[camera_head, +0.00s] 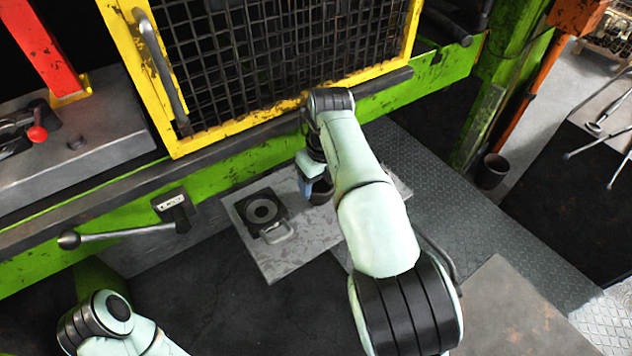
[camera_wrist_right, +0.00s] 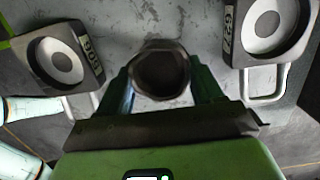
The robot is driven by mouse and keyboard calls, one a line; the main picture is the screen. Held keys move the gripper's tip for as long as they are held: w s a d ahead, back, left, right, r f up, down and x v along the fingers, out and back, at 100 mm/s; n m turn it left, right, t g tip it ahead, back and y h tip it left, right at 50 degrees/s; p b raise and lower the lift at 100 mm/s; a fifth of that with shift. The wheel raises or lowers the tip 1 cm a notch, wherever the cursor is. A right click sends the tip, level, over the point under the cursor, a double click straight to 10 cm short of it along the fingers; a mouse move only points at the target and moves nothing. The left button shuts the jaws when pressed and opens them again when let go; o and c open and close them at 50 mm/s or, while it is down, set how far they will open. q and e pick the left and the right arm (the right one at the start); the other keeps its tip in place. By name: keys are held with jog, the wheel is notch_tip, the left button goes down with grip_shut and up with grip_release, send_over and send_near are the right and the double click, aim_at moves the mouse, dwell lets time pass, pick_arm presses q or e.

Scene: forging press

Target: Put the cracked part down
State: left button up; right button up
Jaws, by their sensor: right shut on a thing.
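A dark, round, hollow-looking part (camera_wrist_right: 160,76) sits between the two fingers of my right gripper (camera_wrist_right: 160,88) in the right wrist view. The gripper is shut on it. In the head view the right gripper (camera_head: 312,188) is mostly hidden behind my arm, and the dark part (camera_head: 322,194) shows just below it, over the right side of a grey metal plate (camera_head: 290,261). I cannot tell whether the part touches the plate. No crack can be made out. My left gripper is out of view; only part of the left arm shows.
A black square block with a ring face (camera_head: 263,209) and handle lies on the plate left of the part. The wrist view shows such blocks on both sides, left (camera_wrist_right: 62,61) and right (camera_wrist_right: 266,28). Behind stand a green beam (camera_head: 240,162) and yellow-framed mesh guard (camera_head: 180,140).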

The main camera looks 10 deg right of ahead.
jog(key=shift+s+r, duration=0.15)
jog(key=o, duration=1.3)
jog(key=shift+f, duration=0.25)
jog(key=r+p, duration=0.1)
jog(key=r, duration=0.3)
jog(key=s+r+p, duration=0.1)
jog(key=r, duration=0.3)
jog(key=r+p, duration=0.1)
jog(key=r, duration=0.3)
jog(key=shift+s+d+r+p, duration=0.15)
jog(key=shift+d+p, duration=0.1)
jog(key=shift+p, duration=0.05)
